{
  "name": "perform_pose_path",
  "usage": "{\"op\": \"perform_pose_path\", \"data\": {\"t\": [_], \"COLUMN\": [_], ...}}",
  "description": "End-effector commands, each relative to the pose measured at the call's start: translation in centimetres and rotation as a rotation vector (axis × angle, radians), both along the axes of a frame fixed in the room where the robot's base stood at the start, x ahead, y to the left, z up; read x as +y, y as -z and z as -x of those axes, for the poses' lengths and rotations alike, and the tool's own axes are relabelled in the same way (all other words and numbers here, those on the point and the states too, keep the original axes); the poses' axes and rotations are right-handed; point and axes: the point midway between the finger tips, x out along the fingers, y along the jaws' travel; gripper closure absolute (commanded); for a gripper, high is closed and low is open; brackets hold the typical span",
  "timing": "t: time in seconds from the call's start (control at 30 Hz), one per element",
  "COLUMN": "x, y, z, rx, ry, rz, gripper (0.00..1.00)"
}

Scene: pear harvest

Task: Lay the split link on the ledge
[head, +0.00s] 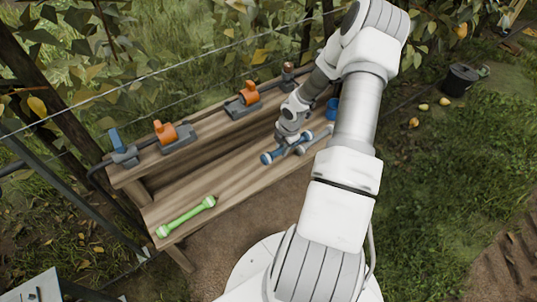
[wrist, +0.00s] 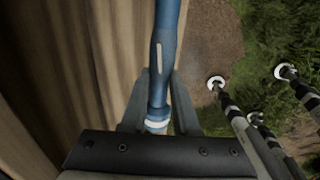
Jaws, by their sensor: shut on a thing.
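My gripper (head: 293,145) is shut on a blue link (head: 275,155) over the wooden bench's lower board. In the wrist view the blue link (wrist: 163,50) runs up the picture between the fingers of my gripper (wrist: 160,90). It has a pale slit-like mark on its side and a white band near its lower end. I cannot tell whether the link touches the wood. The lower board (head: 235,170) forms a ledge in front of a raised back shelf (head: 205,120). A green link (head: 186,216) with pale ends lies at the board's left end.
Orange-handled valves (head: 166,131) and a blue-handled one (head: 117,140) stand along the back shelf. A blue cup (head: 333,107) is partly hidden behind my arm. The board between the green link and my gripper is clear. Dark rods with white ends (wrist: 217,84) show at right in the wrist view.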

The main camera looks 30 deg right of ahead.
Motion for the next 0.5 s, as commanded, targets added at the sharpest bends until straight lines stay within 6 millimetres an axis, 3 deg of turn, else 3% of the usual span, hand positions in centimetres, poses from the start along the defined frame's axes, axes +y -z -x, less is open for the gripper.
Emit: {"op": "perform_pose_path", "data": {"t": [0.17, 0.5], "x": [1.8, 7.8], "y": [1.5, 5.4], "z": [-0.6, -2.7], "rx": [0.001, 0.001], "ry": [-0.01, -0.011], "rz": [0.001, 0.001], "gripper": [1.0, 1.0]}}
